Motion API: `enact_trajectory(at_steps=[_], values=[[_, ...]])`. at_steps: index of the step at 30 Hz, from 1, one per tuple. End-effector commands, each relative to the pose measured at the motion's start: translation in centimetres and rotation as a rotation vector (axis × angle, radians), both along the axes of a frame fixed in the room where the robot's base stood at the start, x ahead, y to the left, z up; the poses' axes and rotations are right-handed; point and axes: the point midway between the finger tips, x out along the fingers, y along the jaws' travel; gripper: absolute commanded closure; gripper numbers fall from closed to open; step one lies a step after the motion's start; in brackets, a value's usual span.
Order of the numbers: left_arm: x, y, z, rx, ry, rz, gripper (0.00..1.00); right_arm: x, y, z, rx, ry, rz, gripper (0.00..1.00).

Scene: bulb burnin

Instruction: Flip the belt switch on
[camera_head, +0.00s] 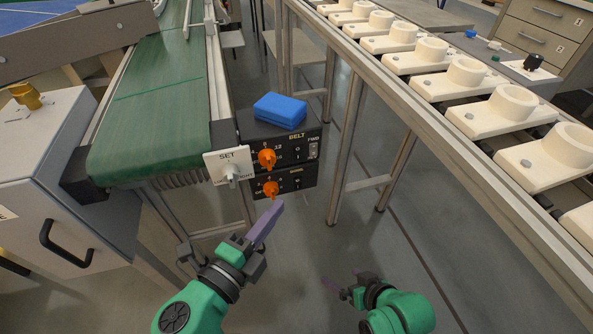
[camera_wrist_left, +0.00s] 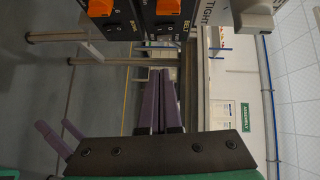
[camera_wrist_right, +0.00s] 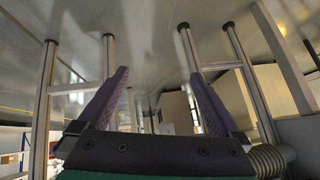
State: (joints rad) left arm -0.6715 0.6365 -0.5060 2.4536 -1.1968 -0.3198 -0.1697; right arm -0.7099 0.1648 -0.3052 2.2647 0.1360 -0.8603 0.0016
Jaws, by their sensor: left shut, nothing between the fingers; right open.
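The black control box labelled BELT (camera_head: 310,140) stands at the end of the green conveyor. It carries an orange knob (camera_head: 267,158) and a small dark switch (camera_head: 297,149), whose position is too small to read. A second black panel (camera_head: 298,183) with another orange knob (camera_head: 271,188) sits below it. My left gripper (camera_head: 276,206) is shut and empty, just below and in front of the lower panel, apart from it. The left wrist view shows its purple fingers together (camera_wrist_left: 160,75) and the BELT panel (camera_wrist_left: 172,28) above them. My right gripper (camera_wrist_right: 158,78) is open and empty, low at the right.
A blue block (camera_head: 280,110) lies on the box. A white SET plate (camera_head: 229,165) with a grey knob is fixed left of it. The green belt (camera_head: 150,110) runs at left. A rail of white holders (camera_head: 465,78) runs along the right. Floor between is clear.

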Motion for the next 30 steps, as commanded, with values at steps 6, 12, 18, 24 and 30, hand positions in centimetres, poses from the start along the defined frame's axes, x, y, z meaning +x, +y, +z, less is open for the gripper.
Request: enact_trajectory(at_steps=[6,12,18,24,30], values=[[1.9,-0.9,0.3,-0.002,-0.004,0.001,1.0,-0.6,-2.0,1.6,-0.07,0.09,-0.004,0.0],[5.5,-2.7,-0.2,-0.002,-0.003,0.002,1.0,-2.2,-4.8,3.3,-0.159,0.225,-0.017,0.0],[9.4,-4.7,-0.7,0.0,-0.003,0.001,1.0,-3.0,-5.9,3.9,-0.193,0.285,-0.024,0.0],[12.1,-3.5,-1.4,0.001,0.0,0.001,1.0,-2.6,-5.3,3.2,-0.175,0.253,-0.019,0.0],[12.7,-3.3,-1.4,-0.001,0.003,0.001,1.0,-2.4,-5.1,3.2,-0.169,0.243,-0.018,0.0]])
